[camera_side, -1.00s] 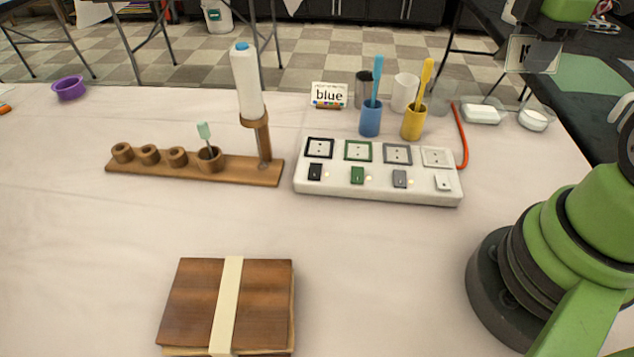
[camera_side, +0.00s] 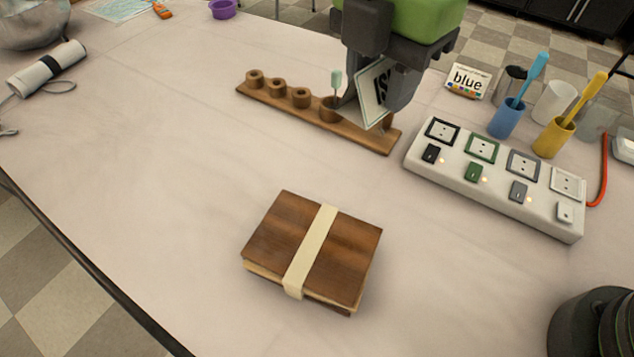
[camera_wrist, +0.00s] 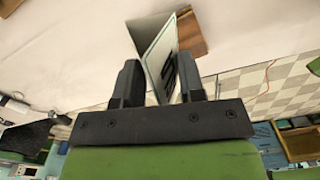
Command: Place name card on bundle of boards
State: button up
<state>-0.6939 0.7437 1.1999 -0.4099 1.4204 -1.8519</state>
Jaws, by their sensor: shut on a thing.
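The name card (camera_side: 374,95) is a white card with dark lettering, tilted in the air. My gripper (camera_side: 385,88) is shut on it, and in the wrist view the card (camera_wrist: 158,52) stands between the two dark fingers (camera_wrist: 160,88). The bundle of boards (camera_side: 272,236) lies flat on the table in the lower middle of the side view. It is brown wood with a cream band (camera_side: 311,252) around it. The gripper and card are above and behind the bundle, well apart from it.
A wooden rack (camera_side: 270,95) stands behind the bundle, partly hidden by the card and gripper. Table around the bundle is clear.

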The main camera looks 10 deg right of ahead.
aim_at(314, 243)
jog(key=s+a+n, duration=0.2)
jog(key=s+a, duration=0.5)
jog(key=a, duration=0.1)
jog(key=shift+a+f, duration=0.25)
jog(key=shift+f, duration=0.05)
notch_tip(314, 243, down, 10)
jog(key=shift+w+d+f, duration=0.1)
jog(key=shift+d, duration=0.05)
jog(key=shift+f, duration=2.25)
jog(key=o, duration=0.9)
notch_tip(314, 243, up, 12)
